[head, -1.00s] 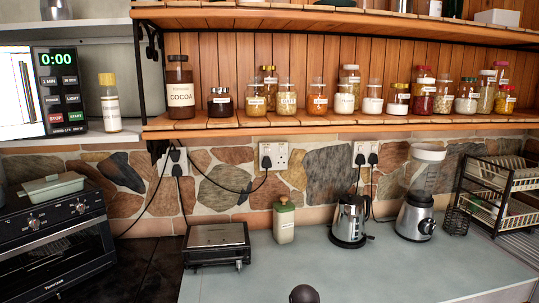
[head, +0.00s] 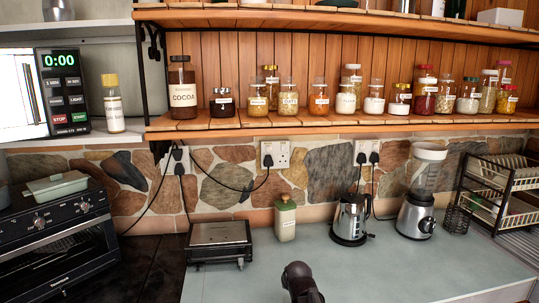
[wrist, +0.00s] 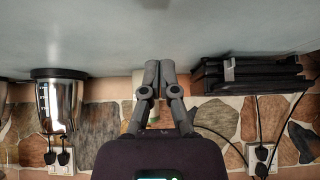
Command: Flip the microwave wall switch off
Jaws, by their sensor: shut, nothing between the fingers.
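Three wall sockets sit on the stone wall in the head view: a left socket (head: 180,157) with two plugs, partly behind the shelf bracket, a middle socket (head: 282,152) with one plug in its left half, and a right socket (head: 372,147) with two plugs. The microwave (head: 62,90) stands on the left shelf, its display reading 0:00. I cannot tell which switch is its own or the rocker positions. My gripper (wrist: 159,66) is shut and empty in the inverted wrist view, over the counter, apart from the wall. It hides the middle socket there.
A toaster or grill (head: 219,243), a green canister (head: 285,220), a kettle (head: 350,219) and a blender (head: 417,200) stand along the wall. Cords hang at the left. A jar shelf (head: 330,123) overhangs the sockets. The front counter is clear.

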